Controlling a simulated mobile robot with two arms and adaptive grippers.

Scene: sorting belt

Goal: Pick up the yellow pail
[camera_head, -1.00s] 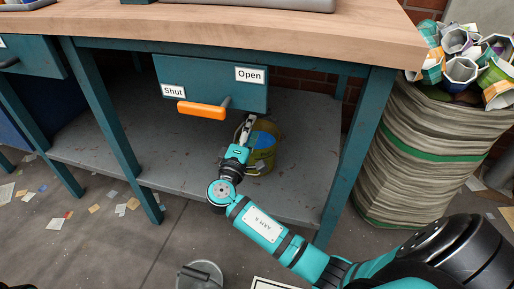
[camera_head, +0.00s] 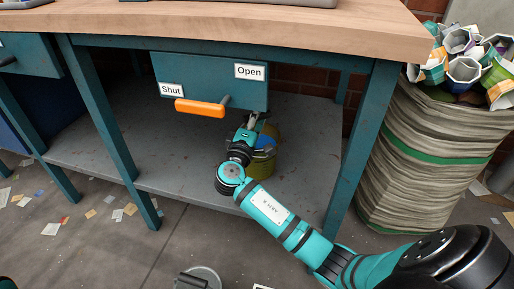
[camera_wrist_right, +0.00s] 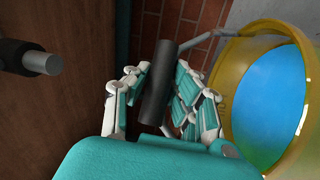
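The yellow pail (camera_head: 264,165) stands on the grey lower shelf under the bench, below the drawer, partly hidden by my right gripper (camera_head: 254,122). Its inside shows blue. In the right wrist view the yellow pail (camera_wrist_right: 238,75) is at the right, cut off by the edge. A dark cylindrical grip (camera_wrist_right: 158,85), joined to a thin grey rod leading toward the pail's rim, lies between the fingers of my right gripper (camera_wrist_right: 157,80). The fingers are close on both sides of it; whether they press on it I cannot tell. My left gripper is out of view.
A teal drawer (camera_head: 205,75) with an orange handle (camera_head: 201,108) and "Shut" and "Open" labels hangs just above. Bench legs (camera_head: 365,150) flank the shelf (camera_head: 180,165). A grey bin (camera_head: 200,278) is at the bottom.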

